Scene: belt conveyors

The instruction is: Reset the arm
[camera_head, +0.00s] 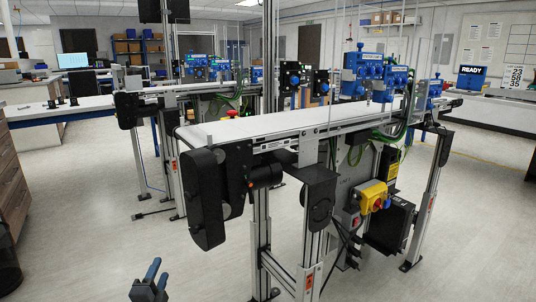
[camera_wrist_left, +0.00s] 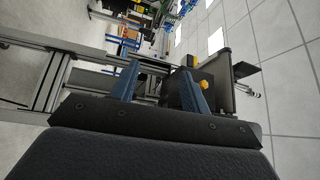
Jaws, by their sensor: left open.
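My left gripper (camera_head: 152,272) shows at the bottom left of the head view, low over the floor and apart from the conveyor. Its two blue fingers stand apart with nothing between them. In the left wrist view the open blue fingers (camera_wrist_left: 160,85) point away from the camera, with conveyor framework seen beyond them. My right gripper is in neither view. The near belt conveyor (camera_head: 290,122) stands in front of me, with its black end drive (camera_head: 207,200) facing the left gripper.
A second conveyor (camera_head: 185,88) stands behind the near one. A yellow and red switch box (camera_head: 374,195) is on the near conveyor's frame. A brown drawer cabinet (camera_head: 12,185) stands at the left edge. The floor (camera_head: 90,220) between cabinet and conveyor is clear.

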